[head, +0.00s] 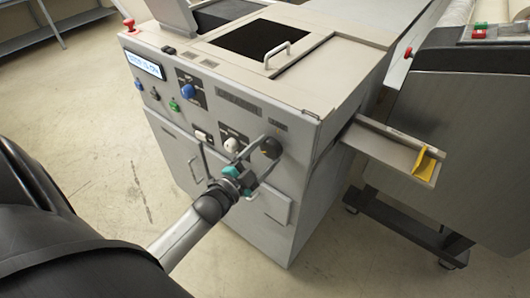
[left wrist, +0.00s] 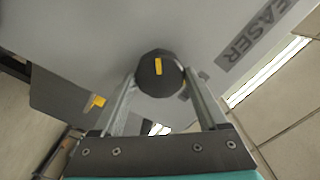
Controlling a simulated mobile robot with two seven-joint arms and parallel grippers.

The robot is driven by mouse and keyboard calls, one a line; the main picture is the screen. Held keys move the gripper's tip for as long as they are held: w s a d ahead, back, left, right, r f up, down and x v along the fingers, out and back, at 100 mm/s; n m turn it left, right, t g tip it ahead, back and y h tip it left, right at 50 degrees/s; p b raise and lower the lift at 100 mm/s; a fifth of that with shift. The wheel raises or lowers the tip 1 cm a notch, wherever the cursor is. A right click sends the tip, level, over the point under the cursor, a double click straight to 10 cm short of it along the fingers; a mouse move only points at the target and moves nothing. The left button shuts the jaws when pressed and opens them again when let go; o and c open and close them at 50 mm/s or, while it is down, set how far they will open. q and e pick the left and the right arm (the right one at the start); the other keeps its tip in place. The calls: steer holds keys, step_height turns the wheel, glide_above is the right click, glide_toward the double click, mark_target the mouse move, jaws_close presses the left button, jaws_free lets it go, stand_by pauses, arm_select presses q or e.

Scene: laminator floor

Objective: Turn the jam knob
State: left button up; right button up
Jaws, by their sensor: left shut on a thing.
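A round black knob (head: 270,147) is on the lower right of the laminator's front panel. In the left wrist view the knob (left wrist: 146,77) shows a yellow pointer mark standing nearly upright. My left gripper (head: 258,150) reaches it from the front and is shut on it, one finger on each side. In the left wrist view the fingers of the gripper (left wrist: 160,88) run up along both sides of the knob. A white knob (head: 232,145) sits to its left and a blue knob (head: 188,91) higher up. The jam label cannot be read. My right gripper is out of view.
The laminator (head: 300,105) has a lid handle (head: 277,52) on top and a red button (head: 129,24) at its left corner. A side tray (head: 385,150) with a yellow piece (head: 426,163) sticks out right. A steel machine (head: 460,120) stands beyond.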

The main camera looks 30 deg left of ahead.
arm_select(q)
steer(key=shift+m, duration=0.8)
steer(key=o, duration=1.3)
steer(key=shift+s, duration=0.1)
steer(key=s, duration=1)
steer(key=s+a+b, duration=0.1)
steer(key=s, duration=0.4)
steer(key=shift+a, duration=0.1)
